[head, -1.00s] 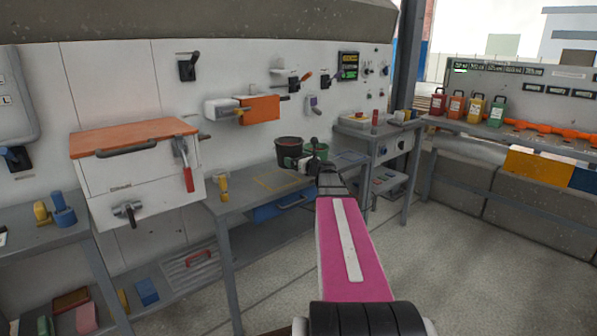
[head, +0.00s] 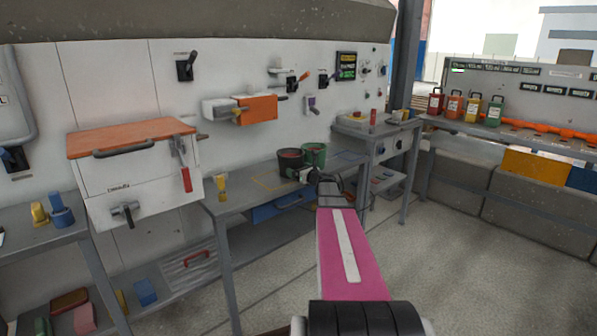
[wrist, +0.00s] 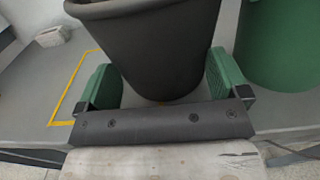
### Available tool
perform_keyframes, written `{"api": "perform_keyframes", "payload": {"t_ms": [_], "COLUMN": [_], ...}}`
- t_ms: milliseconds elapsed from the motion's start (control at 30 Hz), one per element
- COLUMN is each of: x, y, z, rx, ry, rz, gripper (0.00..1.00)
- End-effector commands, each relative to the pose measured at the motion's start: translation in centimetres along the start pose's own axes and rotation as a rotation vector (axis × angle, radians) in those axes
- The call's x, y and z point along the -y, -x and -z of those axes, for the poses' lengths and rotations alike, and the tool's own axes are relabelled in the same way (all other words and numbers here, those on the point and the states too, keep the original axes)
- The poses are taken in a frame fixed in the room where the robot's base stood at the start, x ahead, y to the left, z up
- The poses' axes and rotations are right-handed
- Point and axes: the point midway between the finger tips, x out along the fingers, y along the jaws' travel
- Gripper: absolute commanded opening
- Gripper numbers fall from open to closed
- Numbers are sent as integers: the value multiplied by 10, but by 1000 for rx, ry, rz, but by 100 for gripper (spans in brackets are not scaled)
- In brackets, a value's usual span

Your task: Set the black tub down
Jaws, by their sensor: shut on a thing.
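The black tub (head: 290,159) is in my gripper (head: 303,175) over the grey bench (head: 238,197). In the wrist view the tub (wrist: 150,45) stands upright between the two green finger pads of my gripper (wrist: 160,85), which is shut on it. I cannot tell whether its base touches the bench. A yellow outline (wrist: 72,92) is marked on the bench, to the left of the tub in the wrist view. A green tub (head: 316,152) stands close on the right; it also shows in the wrist view (wrist: 275,45).
A yellow-handled tool (head: 222,187) stands at the bench's left end. A panel with an orange-topped box (head: 135,137) and switches is behind. A higher table (head: 372,133) stands to the right. A pale block (wrist: 50,37) shows at the wrist view's upper left.

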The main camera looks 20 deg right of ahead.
Motion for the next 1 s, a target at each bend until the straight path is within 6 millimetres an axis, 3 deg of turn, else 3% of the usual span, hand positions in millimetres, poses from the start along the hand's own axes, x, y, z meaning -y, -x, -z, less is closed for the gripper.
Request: {"api": "perform_keyframes", "payload": {"t_ms": [167,200,233,567,1000], "x": [0,0,0,0,-2], "y": [0,0,0,5,86], "z": [1,2,2,-1,-1], "rx": [0,0,0,0,0], "ry": [-1,0,0,-1,-1], "rz": [0,0,0,1,2], "gripper": [65,96,100,100,100]}}
